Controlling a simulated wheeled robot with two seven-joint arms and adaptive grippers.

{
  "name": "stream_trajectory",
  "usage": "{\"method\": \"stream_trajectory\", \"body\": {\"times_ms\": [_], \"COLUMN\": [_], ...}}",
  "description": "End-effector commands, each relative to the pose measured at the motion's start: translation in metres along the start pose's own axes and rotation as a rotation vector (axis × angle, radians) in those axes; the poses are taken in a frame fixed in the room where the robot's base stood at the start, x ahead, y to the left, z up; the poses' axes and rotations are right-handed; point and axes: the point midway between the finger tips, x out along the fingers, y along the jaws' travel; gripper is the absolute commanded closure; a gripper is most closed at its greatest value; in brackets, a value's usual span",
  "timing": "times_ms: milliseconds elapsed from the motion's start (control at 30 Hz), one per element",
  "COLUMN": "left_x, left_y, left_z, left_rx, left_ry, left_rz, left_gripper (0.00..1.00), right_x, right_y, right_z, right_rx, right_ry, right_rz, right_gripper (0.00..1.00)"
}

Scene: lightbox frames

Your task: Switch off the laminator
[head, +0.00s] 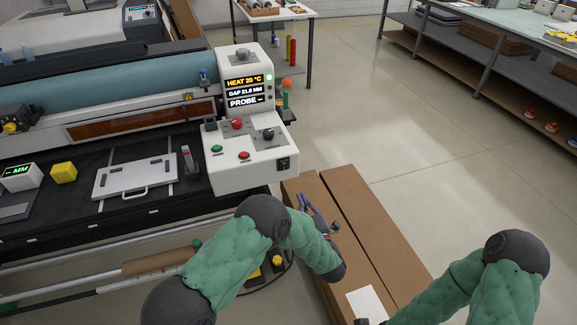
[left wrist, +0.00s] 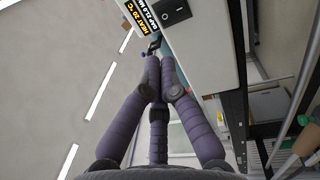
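The laminator (head: 120,90) stands at the left, with a white control box (head: 235,165) at its right end.
Red and green buttons and a black knob (head: 268,134) sit on the box near the switch. Brown cartons (head: 355,215) lie below my left gripper. Open floor (head: 400,130) extends behind, with a shelf bench (head: 480,50) at the far right.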

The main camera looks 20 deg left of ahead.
Motion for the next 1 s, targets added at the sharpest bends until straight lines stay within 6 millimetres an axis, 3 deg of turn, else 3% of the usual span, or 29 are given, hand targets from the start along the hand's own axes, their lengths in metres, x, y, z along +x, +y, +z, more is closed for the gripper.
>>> {"method": "stream_trajectory", "body": {"times_ms": [467, 1000], "left_x": [0.009, 0.103], "left_y": [-0.001, -0.001], "left_z": [-0.001, -0.001], "left_rx": [-0.003, -0.002], "left_ry": [0.003, 0.004], "left_rz": [0.001, 0.003], "left_gripper": [1.0, 1.0], "right_x": [0.003, 0.025], "right_y": [0.001, 0.009], "right_z": [0.0, -0.001], "right_rx": [0.0, 0.0], "right_ry": [0.0, 0.0], "right_rz": [0.0, 0.0], "right_gripper": [0.6, 0.6]}}
